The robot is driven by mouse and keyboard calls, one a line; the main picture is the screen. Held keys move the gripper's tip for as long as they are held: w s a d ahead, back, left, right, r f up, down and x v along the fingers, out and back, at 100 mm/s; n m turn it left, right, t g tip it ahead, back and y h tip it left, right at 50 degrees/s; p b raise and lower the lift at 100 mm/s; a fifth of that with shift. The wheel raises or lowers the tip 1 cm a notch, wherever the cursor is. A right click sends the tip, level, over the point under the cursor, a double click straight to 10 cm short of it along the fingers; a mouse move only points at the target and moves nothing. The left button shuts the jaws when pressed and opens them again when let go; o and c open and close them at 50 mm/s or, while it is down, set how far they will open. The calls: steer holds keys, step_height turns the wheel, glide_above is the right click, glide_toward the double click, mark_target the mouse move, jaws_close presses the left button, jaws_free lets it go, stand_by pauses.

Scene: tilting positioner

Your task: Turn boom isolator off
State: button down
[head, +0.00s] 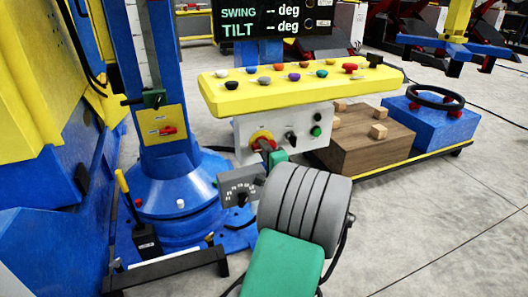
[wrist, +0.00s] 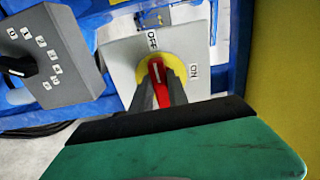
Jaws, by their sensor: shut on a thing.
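The boom isolator is a red handle on a yellow disc. In the wrist view the red handle (wrist: 157,72) carries a white line, and its visible end points up toward the OFF label (wrist: 152,40). The ON label (wrist: 193,72) is to the right of the disc. The head view shows the isolator (head: 260,137) on the white box under the yellow panel. My gripper (head: 266,147) reaches it from the lower right.
A grey box with a numbered black selector (head: 240,186) sits just below the isolator. The yellow panel (head: 290,92) with several coloured knobs juts out above. A black knob (head: 291,137) and green button (head: 316,131) are close on the right. A blue column (head: 165,90) stands left.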

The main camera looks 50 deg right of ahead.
stand_by(0.3)
steer(key=c, duration=1.3)
jaws_free()
steer(key=v, duration=0.7)
steer(key=shift+s+a+p, duration=0.2)
steer(key=shift+s+p, duration=0.15)
steer(key=shift+w, duration=0.1)
